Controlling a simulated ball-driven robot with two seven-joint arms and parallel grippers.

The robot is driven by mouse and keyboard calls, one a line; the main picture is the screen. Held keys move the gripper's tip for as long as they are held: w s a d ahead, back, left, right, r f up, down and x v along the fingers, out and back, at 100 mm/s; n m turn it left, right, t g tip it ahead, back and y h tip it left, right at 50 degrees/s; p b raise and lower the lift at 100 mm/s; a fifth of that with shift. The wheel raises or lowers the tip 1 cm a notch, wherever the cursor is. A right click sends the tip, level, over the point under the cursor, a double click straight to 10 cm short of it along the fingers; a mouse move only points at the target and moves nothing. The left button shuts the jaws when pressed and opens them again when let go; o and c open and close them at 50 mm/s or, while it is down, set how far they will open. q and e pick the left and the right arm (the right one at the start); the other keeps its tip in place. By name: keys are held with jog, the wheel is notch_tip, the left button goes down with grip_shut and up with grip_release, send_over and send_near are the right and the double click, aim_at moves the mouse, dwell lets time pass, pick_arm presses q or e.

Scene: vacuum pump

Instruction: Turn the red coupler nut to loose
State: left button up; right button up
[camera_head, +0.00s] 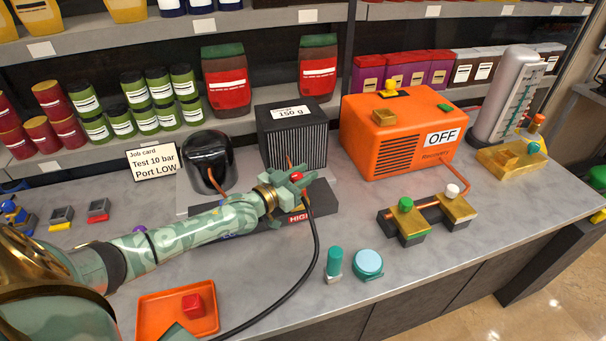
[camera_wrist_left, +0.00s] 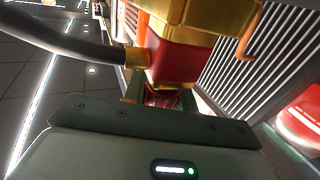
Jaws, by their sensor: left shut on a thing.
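The red coupler nut (camera_head: 296,175) shows as a small red patch between the jaws of my left gripper (camera_head: 299,179), which is shut on it. In the left wrist view the red nut (camera_wrist_left: 174,63) is a block below a brass fitting (camera_wrist_left: 187,18), with my left gripper's fingers (camera_wrist_left: 160,97) close around its lower end. A black hose (camera_head: 310,240) hangs from the coupling in the head view, and the hose also runs off left in the wrist view (camera_wrist_left: 70,43). The gripper hides most of the nut.
The orange recovery machine (camera_head: 382,137), marked OFF, stands behind on the right. A black finned unit (camera_head: 292,137) labelled 150 g and a black dome (camera_head: 207,160) stand behind my arm. An orange tray (camera_head: 150,308) holds a red block (camera_head: 193,305). A brass valve block (camera_head: 428,215) stands right.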

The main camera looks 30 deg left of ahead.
pick_arm(q)
jog(key=shift+r+y+p, duration=0.15)
jog(key=shift+y+p, duration=0.15)
jog(key=shift+p, duration=0.1)
jog(key=n+y+p, duration=0.1)
jog(key=y+p, duration=0.1)
jog(key=n+y+p, duration=0.1)
jog(key=y+p, duration=0.1)
jog(key=n+y+p, duration=0.2)
jog(key=p, duration=0.1)
jog(key=shift+a+r+t, duration=0.1)
jog(key=shift+a+t, duration=0.15)
jog(key=shift+t, duration=0.05)
jog(key=shift+n+y+p, duration=0.4)
jog(key=shift+n+y, duration=0.2)
jog(key=y, duration=0.1)
jog(key=n+y, duration=0.1)
jog(key=n+g+y, duration=0.1)
jog(key=shift+a+f+p, duration=0.2)
jog(key=shift+a+p, duration=0.05)
jog(key=shift+p, duration=0.15)
jog(key=shift+s+a+n+g+y, duration=0.15)
jog(key=shift+n+g+y, duration=0.3)
jog(key=shift+y, duration=0.35)
jog(key=shift+w+a+n+g+y, duration=0.1)
jog(key=shift+n+g+y, duration=0.15)
jog(key=shift+n+y, duration=0.45)
jog(key=o, duration=1)
jog(key=shift+s+f, duration=0.1)
jog(key=shift+s, duration=0.05)
